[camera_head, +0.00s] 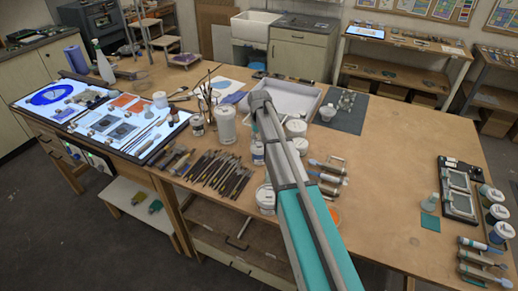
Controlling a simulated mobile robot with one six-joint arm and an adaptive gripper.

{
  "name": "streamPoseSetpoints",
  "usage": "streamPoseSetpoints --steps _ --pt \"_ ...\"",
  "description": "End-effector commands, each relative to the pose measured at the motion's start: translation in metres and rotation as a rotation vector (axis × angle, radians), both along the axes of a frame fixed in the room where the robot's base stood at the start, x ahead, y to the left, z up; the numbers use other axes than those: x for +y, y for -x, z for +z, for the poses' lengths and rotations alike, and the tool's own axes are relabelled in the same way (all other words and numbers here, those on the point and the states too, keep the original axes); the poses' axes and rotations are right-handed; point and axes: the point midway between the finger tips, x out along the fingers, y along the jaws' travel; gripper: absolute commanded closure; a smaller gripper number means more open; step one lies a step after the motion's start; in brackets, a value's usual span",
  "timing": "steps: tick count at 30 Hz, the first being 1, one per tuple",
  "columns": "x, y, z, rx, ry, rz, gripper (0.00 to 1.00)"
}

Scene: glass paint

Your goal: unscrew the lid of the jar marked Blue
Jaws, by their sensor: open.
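Several jars stand on the wooden table (395,150), and their labels are too small to read, so I cannot tell which one is marked Blue. One white-lidded jar (266,198) stands at the front edge beside my arm. Another jar (257,153) is partly hidden behind my arm. At the far right, a jar with bluish contents (501,233) stands near other jars. My arm reaches over the table's middle; my gripper does not show.
Many long tools (220,174) lie left of my arm, near the front edge. A lit panel (125,125) with glass pieces fills the left end. A white tray (292,97) and a dark mat (343,112) lie behind. The table right of centre is clear.

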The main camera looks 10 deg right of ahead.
Motion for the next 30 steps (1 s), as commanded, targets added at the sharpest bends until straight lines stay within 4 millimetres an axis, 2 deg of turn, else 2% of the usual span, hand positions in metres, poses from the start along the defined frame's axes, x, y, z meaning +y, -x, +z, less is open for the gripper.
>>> streamPoseSetpoints --steps 1,7,22,23,30 --pt "0.0 0.0 -0.01 0.0 0.0 0.0 0.47" --pt "0.0 0.0 -0.022 0.0 0.0 0.001 0.47" --pt "0.001 0.001 -0.026 0.002 0.0 0.003 0.47" --pt "0.001 0.001 -0.026 0.002 0.0 0.003 0.39" --pt "0.001 0.001 -0.026 0.002 0.0 0.003 0.84"
